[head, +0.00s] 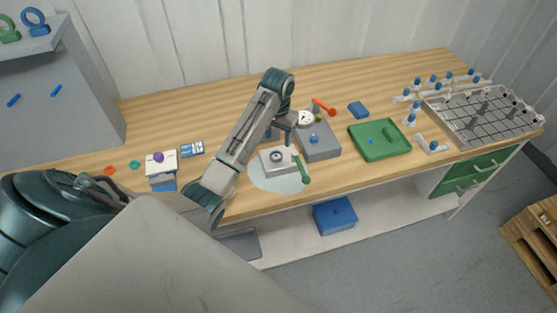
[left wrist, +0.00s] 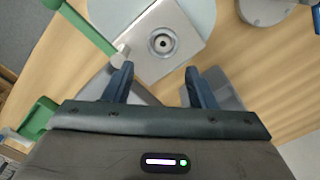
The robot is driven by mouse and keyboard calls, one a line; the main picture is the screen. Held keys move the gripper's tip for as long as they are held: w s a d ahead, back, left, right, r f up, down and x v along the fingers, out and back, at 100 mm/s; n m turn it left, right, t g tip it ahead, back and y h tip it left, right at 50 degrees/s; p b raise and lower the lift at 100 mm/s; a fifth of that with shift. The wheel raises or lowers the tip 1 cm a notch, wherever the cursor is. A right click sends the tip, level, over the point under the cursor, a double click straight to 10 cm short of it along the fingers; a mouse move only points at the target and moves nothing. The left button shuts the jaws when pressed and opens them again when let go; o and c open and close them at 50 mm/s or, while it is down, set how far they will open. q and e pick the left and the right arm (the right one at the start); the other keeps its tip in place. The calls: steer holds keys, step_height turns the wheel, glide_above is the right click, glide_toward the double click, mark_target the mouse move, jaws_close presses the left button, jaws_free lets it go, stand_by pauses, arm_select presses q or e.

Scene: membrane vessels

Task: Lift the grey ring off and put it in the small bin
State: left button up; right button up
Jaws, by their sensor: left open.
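A round grey ring (head: 277,156) sits in the middle of a square pale metal block (head: 268,168). In the left wrist view the ring (left wrist: 162,43) lies around a dark centre on the block (left wrist: 180,62). My left gripper (head: 284,132) is above the bench, close to the block. In the left wrist view its two fingers (left wrist: 160,87) are apart, with nothing between them, and the ring shows beyond their tips. My right gripper is out of view. I cannot tell which container is the small bin.
A grey box with a blue knob (head: 318,151) and a green tray (head: 358,142) lie to the right. A blue box (head: 335,218) is on the lower shelf.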

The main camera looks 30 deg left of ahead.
mark_target(277, 155)
arm_select(q)
step_height(277, 155, down, 2)
steer(key=shift+w+a+f, duration=0.1)
steer(key=shift+a, duration=0.05)
steer(key=f+p, duration=0.3)
steer(key=shift+s+f, duration=0.25)
steer(key=shift+f, duration=0.5)
steer(key=shift+a+f, duration=0.1)
steer(key=shift+f, duration=0.1)
steer(key=shift+w, duration=0.1)
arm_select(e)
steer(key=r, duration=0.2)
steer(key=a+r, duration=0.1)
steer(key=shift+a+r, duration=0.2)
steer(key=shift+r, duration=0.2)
arm_select(q)
steer(key=c, duration=0.7)
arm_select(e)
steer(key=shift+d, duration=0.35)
